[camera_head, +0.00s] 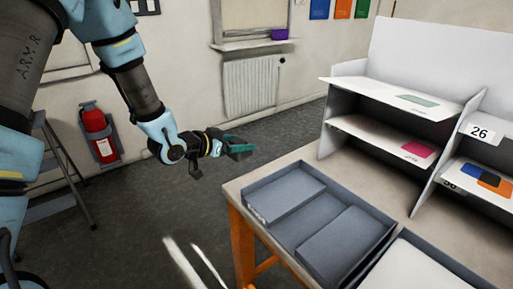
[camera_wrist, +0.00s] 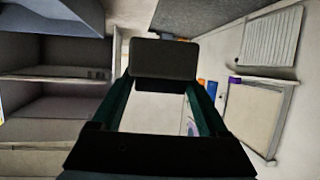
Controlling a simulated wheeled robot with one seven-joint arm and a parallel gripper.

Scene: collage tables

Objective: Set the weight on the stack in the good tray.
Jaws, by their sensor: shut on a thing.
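My gripper (camera_head: 238,149), with green fingers, is in the air left of the table. In the wrist view my gripper (camera_wrist: 165,85) is shut on a dark rectangular block, which looks like the weight (camera_wrist: 165,58), at the fingertips. A grey tray (camera_head: 254,221) stands at the table's near left corner, with flat grey areas inside at two levels. A second tray (camera_head: 398,240) at the lower right holds a large pale sheet or stack (camera_head: 425,268), cut off by the frame. I cannot tell which tray is the good one.
The table (camera_head: 237,188) has an orange leg. A white shelf unit (camera_head: 345,77) with coloured cards stands at its back right. A ladder (camera_head: 65,175), red fire extinguisher (camera_head: 97,130) and radiator (camera_head: 250,86) are by the wall. Bare tabletop lies between trays and shelves.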

